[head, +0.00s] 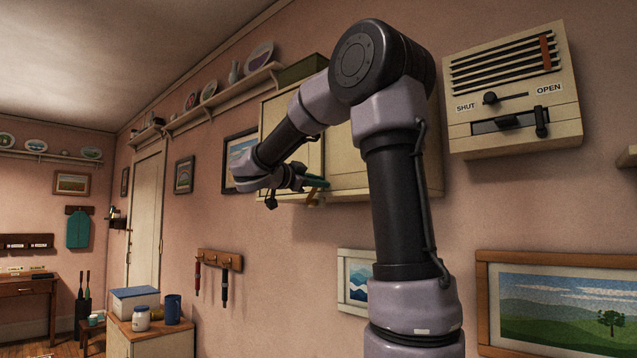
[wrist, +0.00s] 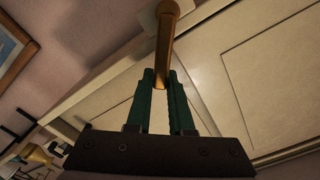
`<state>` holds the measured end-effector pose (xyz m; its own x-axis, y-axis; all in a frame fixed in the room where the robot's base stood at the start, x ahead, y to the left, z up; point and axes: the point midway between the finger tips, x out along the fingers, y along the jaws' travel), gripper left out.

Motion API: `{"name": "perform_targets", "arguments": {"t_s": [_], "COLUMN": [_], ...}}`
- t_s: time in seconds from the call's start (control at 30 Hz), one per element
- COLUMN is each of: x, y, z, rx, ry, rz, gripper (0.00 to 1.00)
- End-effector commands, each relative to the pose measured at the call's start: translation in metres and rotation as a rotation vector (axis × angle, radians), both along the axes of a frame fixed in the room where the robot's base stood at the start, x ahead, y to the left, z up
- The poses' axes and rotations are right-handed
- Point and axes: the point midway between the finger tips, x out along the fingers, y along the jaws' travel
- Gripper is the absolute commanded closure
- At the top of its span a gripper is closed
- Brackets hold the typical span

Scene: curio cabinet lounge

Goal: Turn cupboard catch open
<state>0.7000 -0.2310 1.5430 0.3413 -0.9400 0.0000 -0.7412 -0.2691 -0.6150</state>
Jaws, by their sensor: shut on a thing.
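The cream wall cupboard (head: 345,155) hangs on the pink wall behind my arm, and its panelled doors (wrist: 280,70) fill the right of the wrist view. The doors look closed in the head view, partly hidden by my arm. The brass-coloured cupboard catch (wrist: 166,45) is a rounded bar reaching down between my green fingertips. A small bit of the catch (head: 317,199) shows under the fingers in the head view. My gripper (wrist: 160,78) is shut on the end of the catch, at the cupboard's lower edge. The gripper also shows side-on in the head view (head: 320,183).
A vent panel (head: 515,90) marked SHUT and OPEN hangs at the right. A plate shelf (head: 220,97) runs along the wall, left of the cupboard. A framed picture (head: 240,160) hangs close beside the cupboard.

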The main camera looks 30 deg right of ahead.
Motion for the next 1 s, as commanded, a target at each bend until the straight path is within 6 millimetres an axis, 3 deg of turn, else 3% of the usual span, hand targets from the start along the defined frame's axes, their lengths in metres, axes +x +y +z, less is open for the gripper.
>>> {"name": "perform_targets", "arguments": {"t_s": [0.13,0.17,0.2,0.23,0.63,1.0], "x": [0.000,0.000,0.000,0.000,-0.002,-0.025], "y": [0.000,0.000,0.000,0.000,0.007,0.073], "z": [-0.001,-0.001,-0.001,-0.001,0.000,0.000], "rx": [0.001,0.001,0.001,0.001,-0.001,-0.001], "ry": [0.002,0.002,0.002,0.002,0.002,0.002], "rz": [0.000,0.000,0.000,0.000,0.001,0.005], "gripper": [1.00,0.69,0.53,0.50,0.50,0.50]}}
